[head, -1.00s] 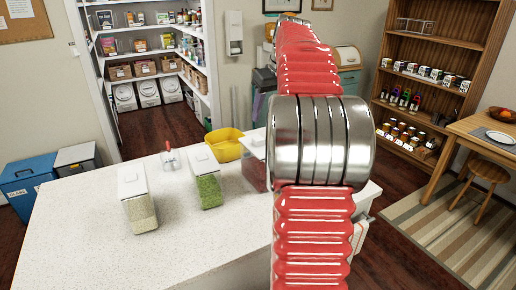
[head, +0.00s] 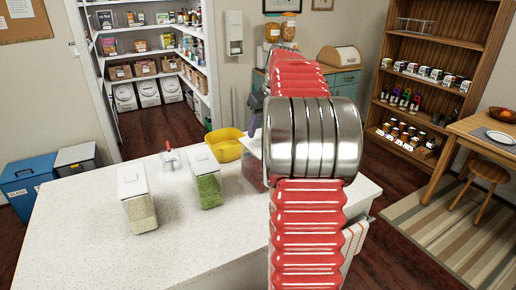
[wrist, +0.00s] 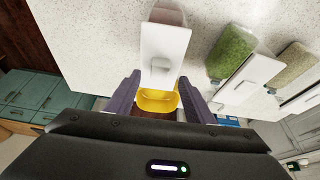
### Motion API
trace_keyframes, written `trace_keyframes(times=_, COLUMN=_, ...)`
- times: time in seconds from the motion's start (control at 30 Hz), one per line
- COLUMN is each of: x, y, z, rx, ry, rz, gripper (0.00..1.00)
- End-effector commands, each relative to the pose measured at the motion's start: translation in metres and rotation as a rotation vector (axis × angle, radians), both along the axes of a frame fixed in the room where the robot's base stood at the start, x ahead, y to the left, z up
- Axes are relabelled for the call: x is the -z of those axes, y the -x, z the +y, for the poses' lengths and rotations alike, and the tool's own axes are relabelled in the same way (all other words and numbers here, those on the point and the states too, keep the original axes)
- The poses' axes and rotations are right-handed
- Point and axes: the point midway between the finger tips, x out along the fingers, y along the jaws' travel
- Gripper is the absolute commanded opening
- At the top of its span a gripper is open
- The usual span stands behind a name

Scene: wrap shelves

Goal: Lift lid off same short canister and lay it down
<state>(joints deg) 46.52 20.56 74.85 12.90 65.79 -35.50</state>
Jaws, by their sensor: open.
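Three clear canisters with white lids stand on the pale counter (head: 90,235). The left one (head: 141,212) holds beige grain and the middle one (head: 208,190) holds green contents. The right one (head: 250,172) has reddish contents and is partly hidden by my arm. Its white lid (wrist: 165,45) lies straight ahead in the wrist view, with a small handle at its near end. My gripper (wrist: 160,80) is open, its purple fingers spread to either side of that near end. I cannot tell whether they touch it. The fingers are partly seen in the head view (head: 255,118).
A yellow tub (head: 227,146) stands behind the canisters and shows between my fingers in the wrist view (wrist: 157,101). A small white and red item (head: 170,159) sits behind the left canister. The counter's front left is clear.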

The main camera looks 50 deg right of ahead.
Motion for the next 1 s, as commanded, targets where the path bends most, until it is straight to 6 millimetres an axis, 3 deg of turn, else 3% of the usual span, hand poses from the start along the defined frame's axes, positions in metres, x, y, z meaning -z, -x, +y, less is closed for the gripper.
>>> trace_keyframes(times=0.33, x=0.039, y=-0.015, z=-0.004, rx=0.000, ry=-0.001, rz=0.002, gripper=0.48)
trace_keyframes(times=0.9, x=0.041, y=-0.015, z=-0.005, rx=0.001, ry=0.000, rz=0.000, gripper=0.48)
trace_keyframes(times=1.0, x=0.041, y=-0.015, z=-0.005, rx=0.001, ry=0.000, rz=0.000, gripper=0.42)
